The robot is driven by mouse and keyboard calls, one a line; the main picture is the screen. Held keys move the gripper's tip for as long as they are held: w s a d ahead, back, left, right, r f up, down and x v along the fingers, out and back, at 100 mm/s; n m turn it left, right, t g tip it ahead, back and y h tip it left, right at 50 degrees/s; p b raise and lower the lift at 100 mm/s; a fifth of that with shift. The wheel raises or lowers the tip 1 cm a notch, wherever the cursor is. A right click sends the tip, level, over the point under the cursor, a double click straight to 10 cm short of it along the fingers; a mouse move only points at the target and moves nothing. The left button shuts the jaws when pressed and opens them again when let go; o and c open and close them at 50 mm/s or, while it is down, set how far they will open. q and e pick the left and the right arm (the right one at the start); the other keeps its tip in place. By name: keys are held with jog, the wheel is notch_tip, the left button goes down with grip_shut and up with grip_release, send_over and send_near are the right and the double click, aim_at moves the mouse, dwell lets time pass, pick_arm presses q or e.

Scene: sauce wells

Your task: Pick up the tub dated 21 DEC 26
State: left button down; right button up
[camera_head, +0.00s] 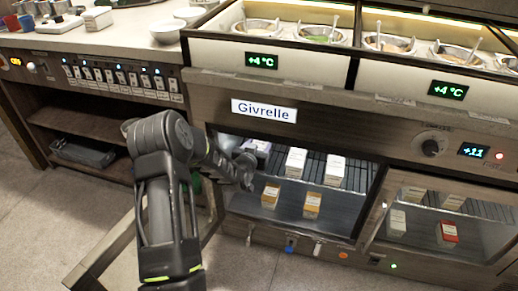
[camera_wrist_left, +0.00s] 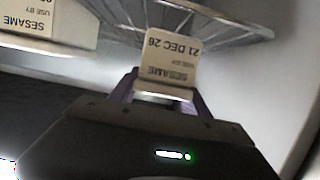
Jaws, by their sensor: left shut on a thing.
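The tub dated 21 DEC 26 (camera_wrist_left: 168,62) is a pale carton in the left wrist view, its label upside down with the words USE BY and SESAME. My left gripper (camera_wrist_left: 164,92) has its purple-sided fingers on both sides of this tub and is shut on it. In the head view my left gripper (camera_head: 244,166) reaches into the left end of the open Givrelle compartment, partly hiding what is there. A wire shelf (camera_wrist_left: 225,22) shows behind the tub; I cannot tell whether the tub touches it. My right gripper is not in view.
Another SESAME tub (camera_wrist_left: 42,25) is at upper left in the wrist view. White tubs (camera_head: 296,162) stand on the upper shelf, orange-fronted tubs (camera_head: 312,204) below. An open door (camera_head: 110,262) lies left of the compartment. A closed glass compartment (camera_head: 420,222) is at right.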

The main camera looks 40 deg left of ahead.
pick_arm(q)
jog(key=shift+s+d+r+p, duration=0.1)
jog(key=shift+s+r+p, duration=0.1)
jog(key=shift+r, duration=0.3)
jog(key=shift+s+r+p, duration=0.15)
jog(key=shift+s+r, duration=0.05)
jog(key=shift+r, duration=0.3)
jog(key=s+d+p, duration=0.1)
jog(key=s+d, duration=0.1)
jog(key=s, duration=0.6)
jog(key=s+d+p, duration=0.1)
jog(key=s+d, duration=0.2)
jog(key=s, duration=0.5)
jog(key=shift+d, duration=0.35)
